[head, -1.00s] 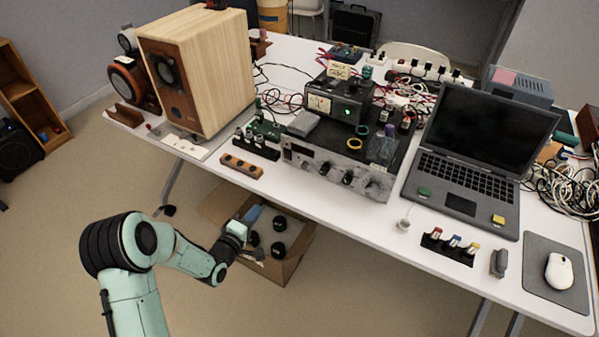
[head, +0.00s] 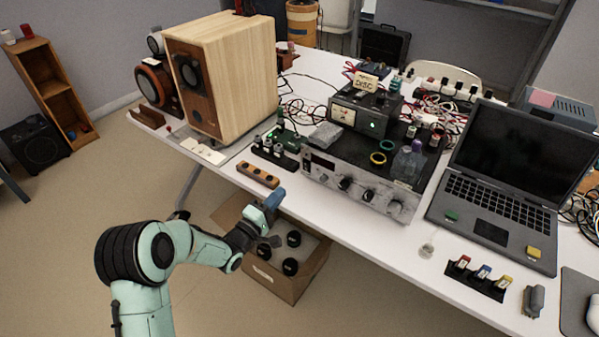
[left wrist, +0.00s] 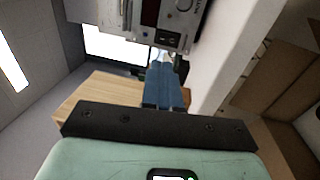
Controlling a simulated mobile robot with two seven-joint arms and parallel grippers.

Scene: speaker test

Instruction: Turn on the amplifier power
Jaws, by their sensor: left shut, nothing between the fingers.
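The amplifier (head: 330,182) is a wide black unit with a worn silver front panel, a dark display and several black knobs. It stands at the front edge of the white table. Its front panel (left wrist: 180,10) also shows at the top of the left wrist view, with a small dark switch (left wrist: 168,40) near the panel edge. My left gripper (head: 275,197) has blue fingers, shut and empty, in front of the table edge and left of the amplifier. In the left wrist view its fingertips (left wrist: 161,62) point toward the switch; I cannot tell whether they touch. My right gripper is not in view.
A wooden speaker (head: 240,80) stands left on the table (head: 350,232). A wooden block with holes (head: 258,175) lies near the edge. A cardboard box (head: 290,285) with black round items sits below my left gripper. A laptop (head: 490,225) is to the right.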

